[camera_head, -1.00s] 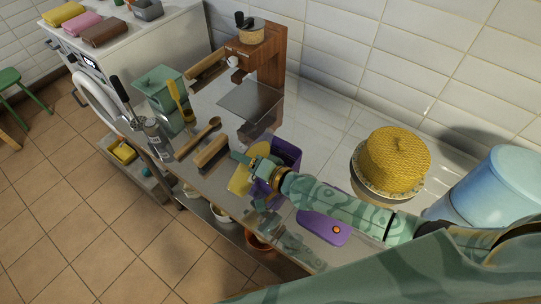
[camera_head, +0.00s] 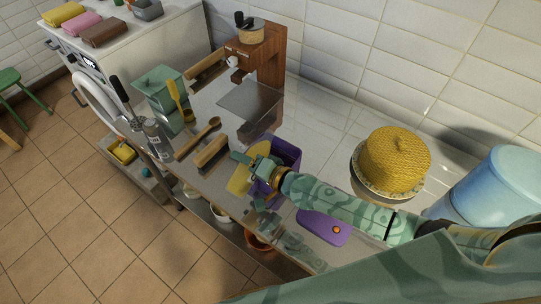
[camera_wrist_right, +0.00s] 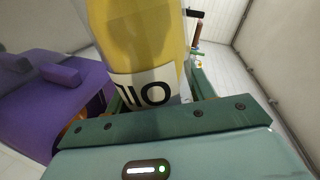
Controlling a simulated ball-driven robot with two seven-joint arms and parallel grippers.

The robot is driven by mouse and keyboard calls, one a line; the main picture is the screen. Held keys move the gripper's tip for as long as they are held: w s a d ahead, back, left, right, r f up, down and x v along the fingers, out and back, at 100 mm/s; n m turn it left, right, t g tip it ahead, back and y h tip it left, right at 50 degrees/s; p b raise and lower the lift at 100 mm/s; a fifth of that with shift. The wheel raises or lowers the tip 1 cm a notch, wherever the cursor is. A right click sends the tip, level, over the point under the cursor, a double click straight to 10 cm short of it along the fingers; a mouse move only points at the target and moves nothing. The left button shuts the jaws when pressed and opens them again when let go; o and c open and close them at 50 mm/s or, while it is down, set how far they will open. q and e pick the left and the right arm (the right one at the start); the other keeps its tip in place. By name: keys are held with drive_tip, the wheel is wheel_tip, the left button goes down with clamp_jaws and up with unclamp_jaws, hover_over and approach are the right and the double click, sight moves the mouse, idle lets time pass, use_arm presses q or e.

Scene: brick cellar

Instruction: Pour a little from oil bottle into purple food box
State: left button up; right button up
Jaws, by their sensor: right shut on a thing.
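My right gripper (camera_head: 250,180) is shut on the yellow oil bottle (camera_head: 238,182), which is partly hidden by the gripper in the head view. In the right wrist view the bottle (camera_wrist_right: 140,40) stands between the fingers, with a white label with dark letters; its top is out of frame. The open purple food box (camera_head: 289,151) is on the counter right beside and behind the gripper, partly covered by it. I cannot tell how far the bottle is tilted or whether oil flows. My left gripper is not in view.
A purple flat piece with an orange spot (camera_head: 324,228) lies at the counter's front, below my right arm. A wooden brush-like block (camera_head: 212,152) and a wooden spoon (camera_head: 198,138) lie left of the gripper. A yellow woven dome (camera_head: 397,158) and a blue canister (camera_head: 490,190) stand right.

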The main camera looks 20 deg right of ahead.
drive_tip(key=shift+d, duration=0.2)
drive_tip(key=shift+a, duration=0.3)
drive_tip(key=shift+d+f, duration=0.15)
drive_tip(key=shift+d, duration=0.1)
drive_tip(key=shift+a, duration=0.3)
drive_tip(key=shift+d+f+m+b, duration=0.15)
drive_tip(key=shift+d+m+b, duration=0.1)
drive_tip(key=shift+m+b, duration=0.05)
drive_tip(key=shift+s+a, duration=0.1)
drive_tip(key=shift+a, duration=0.2)
drive_tip(key=shift+d, duration=0.1)
drive_tip(key=shift+d+f, duration=0.1)
drive_tip(key=shift+d, duration=0.05)
